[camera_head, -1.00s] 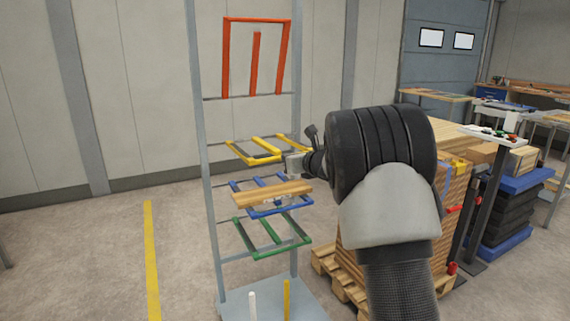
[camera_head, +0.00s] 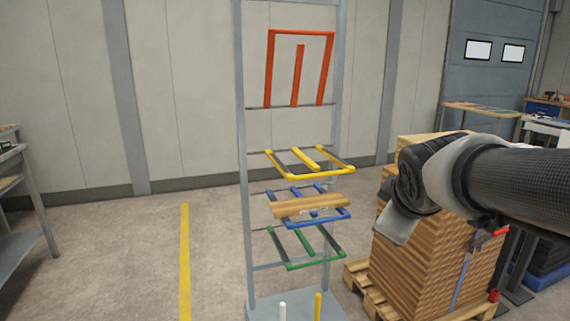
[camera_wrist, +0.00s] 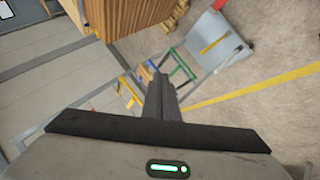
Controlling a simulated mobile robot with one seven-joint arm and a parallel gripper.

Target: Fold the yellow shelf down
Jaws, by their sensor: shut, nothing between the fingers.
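The yellow shelf (camera_head: 320,173) is an open frame of yellow bars on the grey rack. It lies about level, sticking out from the rack between the raised red shelf and the blue shelf. In the wrist view the yellow shelf (camera_wrist: 128,92) shows small, left of the fingers. My gripper (camera_wrist: 163,82) is shut and empty, its fingers together. In the head view my arm reaches in from the right and its end is apart from the shelf, to the right. The fingertips are not clear there.
The red shelf (camera_head: 299,75) stands upright above. The blue shelf (camera_head: 317,221) bears a wooden plank (camera_head: 307,205); the green shelf (camera_head: 315,262) is lowest. A stack of boards (camera_head: 430,255) on a pallet stands right of the rack. Floor left of the rack is clear.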

